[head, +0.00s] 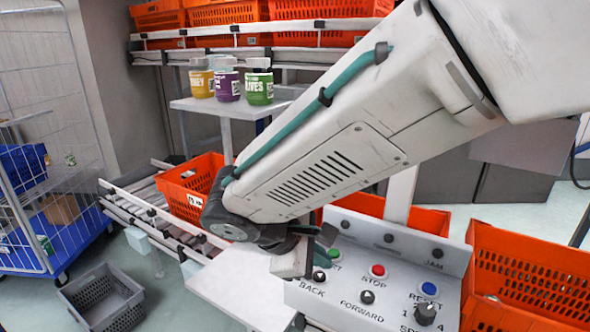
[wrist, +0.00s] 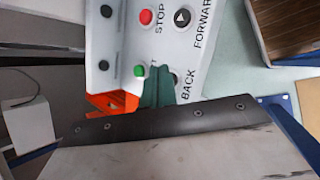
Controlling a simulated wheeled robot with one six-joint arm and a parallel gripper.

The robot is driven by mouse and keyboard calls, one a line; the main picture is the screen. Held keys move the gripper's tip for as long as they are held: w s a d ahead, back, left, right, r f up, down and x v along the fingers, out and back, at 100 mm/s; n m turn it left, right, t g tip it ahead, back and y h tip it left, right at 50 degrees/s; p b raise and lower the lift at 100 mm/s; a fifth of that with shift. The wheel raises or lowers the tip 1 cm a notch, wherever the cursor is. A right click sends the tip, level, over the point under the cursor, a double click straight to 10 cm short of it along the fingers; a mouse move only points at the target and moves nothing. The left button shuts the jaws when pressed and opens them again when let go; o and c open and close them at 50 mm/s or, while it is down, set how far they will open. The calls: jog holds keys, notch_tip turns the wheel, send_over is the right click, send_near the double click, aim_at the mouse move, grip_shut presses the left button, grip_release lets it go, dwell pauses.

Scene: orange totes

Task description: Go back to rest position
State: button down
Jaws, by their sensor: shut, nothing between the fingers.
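My gripper (head: 322,256) is at the control panel (head: 365,300), just beside the green START button (head: 335,254). Its teal fingers (wrist: 158,86) are shut with nothing between them. In the wrist view they cover part of the START label, next to the green button (wrist: 139,71). I cannot tell whether the fingertips touch the panel.
Orange totes (head: 535,272) stand right of and behind the panel. One orange tote (head: 190,187) sits on the left conveyor. Three jars, yellow (head: 201,82), purple (head: 228,84) and green (head: 259,86), stand on a white platform. A grey crate (head: 103,301) and a wire cart (head: 45,150) are at left.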

jog(key=s+d+r+m+g+y, duration=0.1)
jog(key=s+d+r+m+y, duration=0.1)
jog(key=s+d+m, duration=0.5)
jog(key=s+d+r+m+g+y, duration=0.1)
jog(key=s+d+r+m+y, duration=0.2)
jog(key=d, duration=1.1)
jog(key=s+m+y, duration=0.2)
jog(key=s+m, duration=0.2)
jog(key=s, duration=0.2)
jog(key=shift+s+r+m, duration=0.2)
jog(key=shift+r+m, duration=0.1)
jog(key=shift+m, duration=0.1)
jog(key=shift+d, duration=0.15)
